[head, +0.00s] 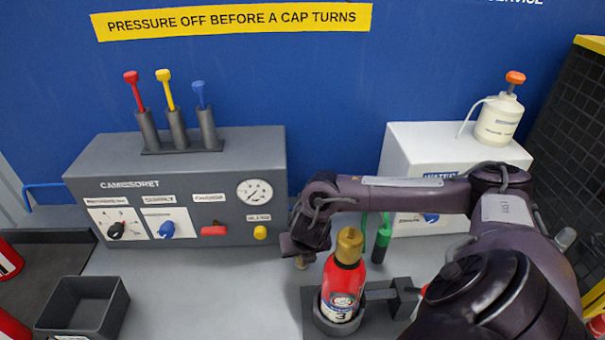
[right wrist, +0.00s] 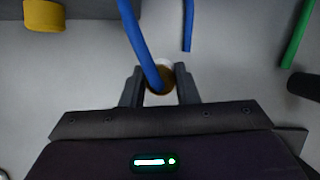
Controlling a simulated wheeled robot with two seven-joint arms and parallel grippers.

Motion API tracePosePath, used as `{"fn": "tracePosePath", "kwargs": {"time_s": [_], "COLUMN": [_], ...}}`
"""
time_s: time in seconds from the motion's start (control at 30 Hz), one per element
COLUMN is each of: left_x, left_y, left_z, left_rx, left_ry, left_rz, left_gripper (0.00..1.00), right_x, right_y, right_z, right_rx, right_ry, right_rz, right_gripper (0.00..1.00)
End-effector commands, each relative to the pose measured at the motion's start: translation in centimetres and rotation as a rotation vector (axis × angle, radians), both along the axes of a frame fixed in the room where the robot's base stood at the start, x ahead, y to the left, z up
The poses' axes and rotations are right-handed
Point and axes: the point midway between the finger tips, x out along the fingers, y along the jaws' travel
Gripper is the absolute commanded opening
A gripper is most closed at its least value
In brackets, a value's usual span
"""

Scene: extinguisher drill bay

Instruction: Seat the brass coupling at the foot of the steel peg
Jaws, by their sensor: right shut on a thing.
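My right gripper (head: 302,254) reaches in from the right and points down near the front of the grey console. It is shut on the brass coupling (right wrist: 167,78), a small tan-brown ring with a pale part at its far side, held between the two fingers. In the head view only a little of the coupling shows below the gripper. In the right wrist view a blue rod or hose (right wrist: 138,40) crosses the coupling; I cannot tell whether it passes through it. I cannot make out the steel peg for certain. My left gripper is not in view.
A red extinguisher (head: 343,282) with a brass cap stands in a grey holder (head: 318,312), close to my right gripper. Behind are the grey console (head: 215,175) and a white box (head: 400,155). A dark tray (head: 80,305) is at left; the bench between is clear.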

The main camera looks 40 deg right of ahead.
Motion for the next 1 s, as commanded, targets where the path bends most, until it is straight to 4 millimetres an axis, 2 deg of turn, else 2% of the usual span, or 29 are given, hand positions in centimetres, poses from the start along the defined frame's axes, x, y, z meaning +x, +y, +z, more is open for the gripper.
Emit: {"fn": "tracePosePath", "kwargs": {"time_s": [0.2, 0.23, 0.4, 0.73, 1.0], "left_x": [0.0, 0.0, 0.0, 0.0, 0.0], "left_y": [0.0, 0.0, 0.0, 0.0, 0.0], "left_z": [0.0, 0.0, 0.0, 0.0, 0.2], "left_rx": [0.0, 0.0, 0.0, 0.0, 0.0], "left_ry": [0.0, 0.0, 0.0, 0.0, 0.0], "left_rz": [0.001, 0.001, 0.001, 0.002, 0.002], "left_gripper": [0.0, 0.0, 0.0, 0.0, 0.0], "right_x": [0.0, 0.0, 0.0, -0.1, -1.4], "right_y": [0.0, 0.0, 0.0, 0.1, 1.0], "right_z": [0.0, 0.0, 0.0, 0.4, 4.4], "right_rx": [0.0, 0.0, 0.0, 0.001, 0.001], "right_ry": [0.0, 0.0, 0.0, 0.0, -0.003], "right_rz": [0.0, 0.0, 0.0, 0.0, 0.004], "right_gripper": [0.01, 0.32, 0.53, 0.53, 0.53]}}
